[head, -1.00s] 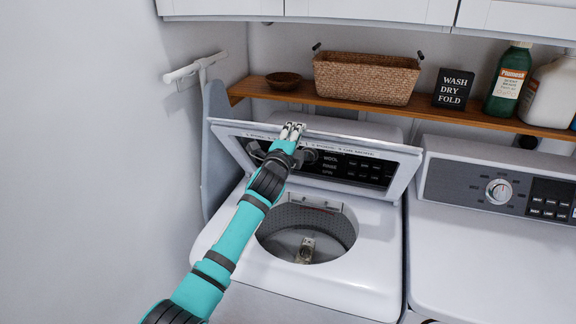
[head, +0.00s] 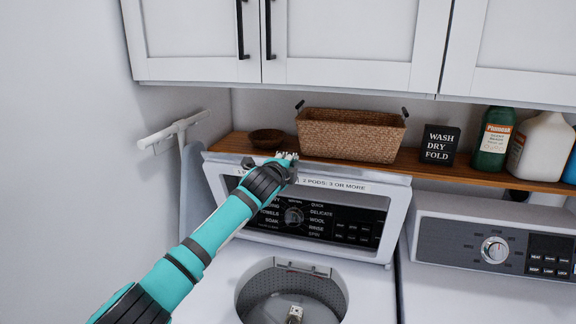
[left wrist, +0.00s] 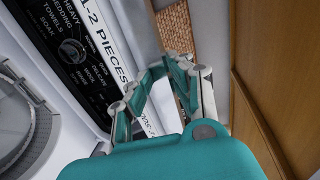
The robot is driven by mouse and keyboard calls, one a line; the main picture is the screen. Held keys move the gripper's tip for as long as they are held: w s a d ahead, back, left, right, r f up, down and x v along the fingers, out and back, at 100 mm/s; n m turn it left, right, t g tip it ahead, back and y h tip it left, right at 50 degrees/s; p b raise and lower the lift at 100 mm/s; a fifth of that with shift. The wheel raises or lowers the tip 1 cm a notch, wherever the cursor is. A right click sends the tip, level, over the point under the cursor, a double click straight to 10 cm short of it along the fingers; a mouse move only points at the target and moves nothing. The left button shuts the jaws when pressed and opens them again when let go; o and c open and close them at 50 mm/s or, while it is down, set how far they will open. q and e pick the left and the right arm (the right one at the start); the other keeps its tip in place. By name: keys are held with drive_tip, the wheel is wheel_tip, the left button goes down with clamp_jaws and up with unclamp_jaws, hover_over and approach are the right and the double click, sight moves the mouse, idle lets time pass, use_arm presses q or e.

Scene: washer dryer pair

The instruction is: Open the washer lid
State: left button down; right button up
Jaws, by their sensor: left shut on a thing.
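The washer (head: 375,297) stands at the lower middle of the head view, its round drum opening (head: 262,290) uncovered. Its framed, windowed lid (head: 399,207) is raised and stands steeply in front of the control panel (head: 330,221), which shows through the window. My left gripper (head: 287,158) is at the lid's upper edge, left of the middle, shut on it. In the left wrist view the fingers (left wrist: 170,72) are beside the lid's lettered strip (left wrist: 112,42); the exact contact is partly hidden. My right gripper is not in view.
A wooden shelf (head: 420,168) runs close behind the lid, with a bowl (head: 267,138), a wicker basket (head: 350,135), a sign (head: 440,144) and bottles (head: 494,138). White cabinets (head: 350,45) hang above. The dryer (head: 480,290) stands to the right, a wall to the left.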

use_arm(q)
drive_tip(key=c, duration=1.4)
unclamp_jaws()
drive_tip(key=shift+d, duration=0.1)
drive_tip(key=shift+w, duration=0.1)
drive_tip(key=shift+v, duration=6)
drive_tip(key=shift+f, duration=0.1)
